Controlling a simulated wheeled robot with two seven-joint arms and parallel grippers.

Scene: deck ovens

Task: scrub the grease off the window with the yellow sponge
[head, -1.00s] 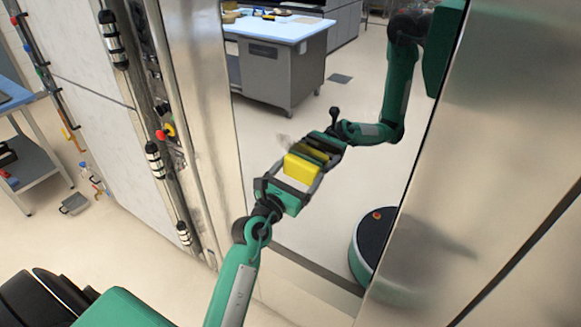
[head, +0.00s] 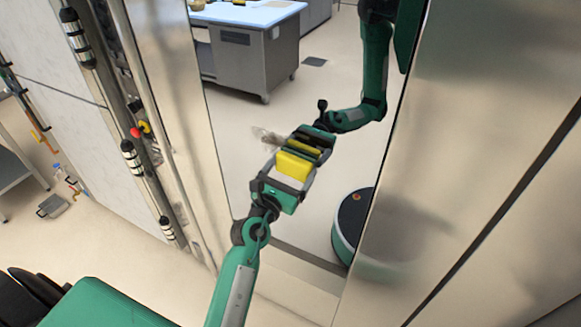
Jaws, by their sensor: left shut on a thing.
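My left gripper (head: 289,174) is shut on the yellow sponge (head: 293,163) and holds it out at the window (head: 310,75). The window is a tall mirror-like pane between steel frames. A faint brownish-grey grease smudge (head: 265,136) shows on it, just up and left of the sponge. A darker mirrored sponge and gripper show right behind the real ones. The sponge is very close to the pane; I cannot tell whether it touches. It may hide part of the smudge. My right gripper is not in view.
A steel panel (head: 470,130) stands right of the window. On the left is a post with striped fittings (head: 130,157) and red and yellow knobs. A grey dustpan-like object (head: 54,206) lies on the floor at far left. The blue-topped table shows as a reflection.

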